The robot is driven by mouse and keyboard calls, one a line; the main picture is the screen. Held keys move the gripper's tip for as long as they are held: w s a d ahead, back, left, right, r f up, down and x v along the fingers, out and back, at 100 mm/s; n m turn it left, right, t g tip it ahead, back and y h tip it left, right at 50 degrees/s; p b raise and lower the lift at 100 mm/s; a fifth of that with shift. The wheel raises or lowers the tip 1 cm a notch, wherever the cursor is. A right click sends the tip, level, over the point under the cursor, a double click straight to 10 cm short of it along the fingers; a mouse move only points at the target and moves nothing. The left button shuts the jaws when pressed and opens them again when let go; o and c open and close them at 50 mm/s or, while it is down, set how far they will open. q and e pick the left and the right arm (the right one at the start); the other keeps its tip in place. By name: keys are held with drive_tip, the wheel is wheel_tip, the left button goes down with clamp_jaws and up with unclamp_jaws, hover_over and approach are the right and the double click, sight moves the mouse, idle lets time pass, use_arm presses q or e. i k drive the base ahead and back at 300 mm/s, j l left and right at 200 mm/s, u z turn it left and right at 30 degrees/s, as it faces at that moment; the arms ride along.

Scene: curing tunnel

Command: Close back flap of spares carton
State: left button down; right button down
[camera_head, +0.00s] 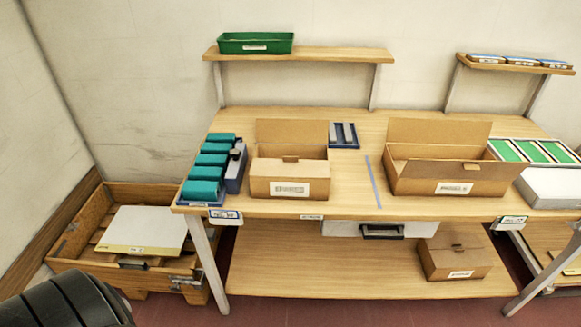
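Two open brown cartons stand on the wooden workbench (345,199). The left, smaller carton (268,188) has its back flap (291,131) standing upright behind the opening. The right, wider carton (418,183) also has its back flap (437,132) raised, leaning slightly back. Both have a white label on the front, too small to read, so I cannot tell which is the spares carton. Their insides are mostly hidden by the front walls. A black rounded part of my own arm shows at the lower left. Neither of my grippers is in view.
A blue tray of teal blocks (205,172) stands left; a small blue tray (343,136) sits between the cartons. Green-topped boxes (533,151) are at right. Shelves (330,55) are above. A closed carton (455,256) lies below, a wooden crate (75,225) on the floor.

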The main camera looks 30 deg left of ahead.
sight(276, 131)
drive_tip(key=j+z, duration=0.1)
drive_tip(key=j, duration=0.4)
drive_tip(key=j+z, duration=0.15)
drive_tip(key=j, duration=0.3)
drive_tip(key=k+j+z, duration=0.1)
drive_tip(key=j, duration=0.35)
drive_tip(key=k+j+z, duration=0.1)
drive_tip(key=j, duration=0.4)
drive_tip(key=k+j+z, duration=0.15)
drive_tip(key=j, duration=0.3)
drive_tip(key=j+z, duration=0.1)
drive_tip(key=j, duration=0.35)
drive_tip(key=k, duration=0.05)
